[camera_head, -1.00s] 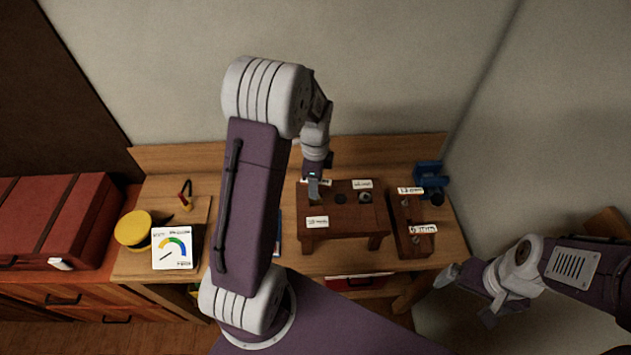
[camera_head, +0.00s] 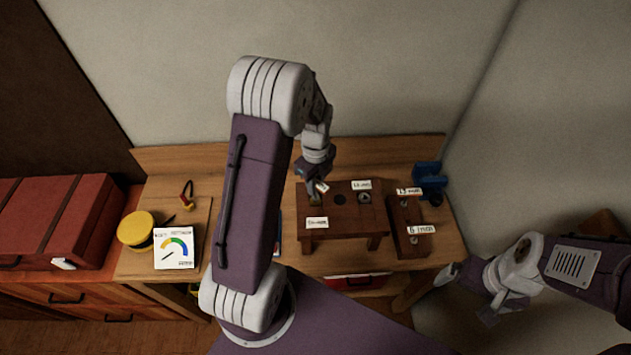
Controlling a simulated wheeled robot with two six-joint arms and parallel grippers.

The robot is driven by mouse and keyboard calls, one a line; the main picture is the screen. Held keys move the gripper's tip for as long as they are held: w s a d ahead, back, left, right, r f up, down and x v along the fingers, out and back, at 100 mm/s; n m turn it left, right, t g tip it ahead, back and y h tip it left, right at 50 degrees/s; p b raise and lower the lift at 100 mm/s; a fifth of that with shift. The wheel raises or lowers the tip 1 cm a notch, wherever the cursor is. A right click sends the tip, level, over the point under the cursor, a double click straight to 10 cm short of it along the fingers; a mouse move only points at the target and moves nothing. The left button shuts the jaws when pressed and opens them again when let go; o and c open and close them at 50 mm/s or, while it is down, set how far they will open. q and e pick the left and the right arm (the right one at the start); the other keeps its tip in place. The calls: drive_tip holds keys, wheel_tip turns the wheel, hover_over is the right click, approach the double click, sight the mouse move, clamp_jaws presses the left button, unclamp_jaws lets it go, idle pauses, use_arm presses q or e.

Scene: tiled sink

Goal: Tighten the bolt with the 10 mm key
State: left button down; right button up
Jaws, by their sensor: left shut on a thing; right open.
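A dark wooden block on legs (camera_head: 347,222) stands on the workbench. It has white labels, a dark round spot (camera_head: 340,199) and a grey bolt head (camera_head: 364,198) on top. My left gripper (camera_head: 315,190) is over the block's left end, shut on what looks like a key with a small tilted white tag (camera_head: 321,187). The gripper hides most of the key and whatever is beneath it; I cannot read the tag or tell if the key sits on a bolt. My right gripper (camera_head: 467,295) is open and empty, in front of the bench at right.
A wooden rack (camera_head: 405,212) with labelled keys stands right of the block, with a blue object (camera_head: 428,175) behind. A gauge card (camera_head: 174,248), a yellow round thing (camera_head: 135,229) and a red chest (camera_head: 50,220) are at left. My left arm hides the bench middle.

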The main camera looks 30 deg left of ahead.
use_arm(q)
drive_tip(key=shift+r+m+p, duration=0.15)
drive_tip(key=shift+m+p, duration=0.2)
drive_tip(key=shift+m, duration=1.65)
drive_tip(key=shift+w+m, duration=0.15)
drive_tip(key=shift+m, duration=1.05)
drive_tip(key=c, duration=1.1)
unclamp_jaws()
wheel_tip(320, 180, up, 7)
drive_tip(key=p, duration=0.7)
